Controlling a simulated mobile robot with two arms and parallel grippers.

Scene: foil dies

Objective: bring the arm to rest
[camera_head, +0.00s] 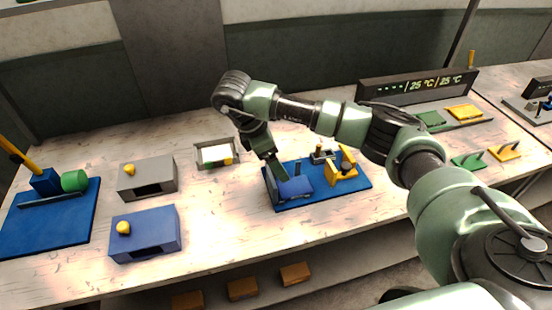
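My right arm comes in from the right and bends over the middle of the workbench (205,265). Its gripper (279,172) points down at the blue board (325,196), just above or at a blue block (296,188) there. The fingers are dark and small, so I cannot tell whether they are open, shut or touching the block. A yellow piece (344,168) and small dark parts stand on the same board, to the right of the gripper. My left gripper is not in view.
Left of the gripper are a small tray (200,165), a grey box (150,190) and a blue box (158,246) with yellow knobs. A blue mat (75,235) bears a green cylinder (75,181). A display (400,91) and green and yellow plates stand right. The front middle is clear.

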